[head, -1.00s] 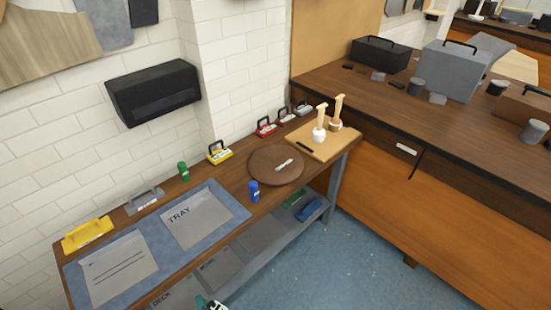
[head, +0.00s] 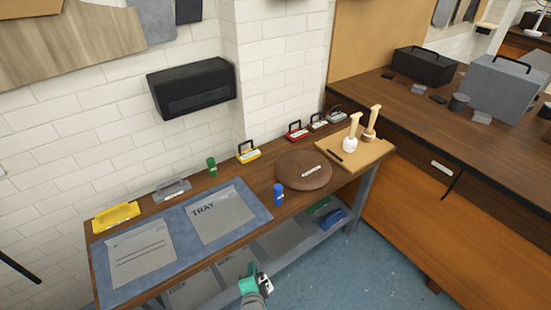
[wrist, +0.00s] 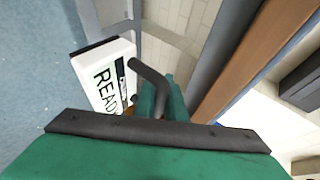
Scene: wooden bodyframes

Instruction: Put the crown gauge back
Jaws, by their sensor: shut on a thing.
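My gripper (head: 254,285) shows at the bottom of the head view, in front of the bench and low beside its lower shelf. It is shut on a white block-like gauge (head: 265,282) with a black handle. In the wrist view, the gauge (wrist: 103,78) shows the word READY on its face, and its bent dark handle runs between the green fingers of my gripper (wrist: 155,110). The frames do not show the name crown on it. Similar handled gauges stand along the back of the bench: yellow (head: 249,153), red (head: 298,132), and paler ones (head: 318,123) to their right.
The narrow bench (head: 150,283) carries a blue mat (head: 188,242) with a TRAY sheet, a round brown board (head: 304,182), a blue container (head: 278,195) and a green one (head: 211,168). A larger cabinet (head: 420,215) stands at right. Blue floor lies clear between.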

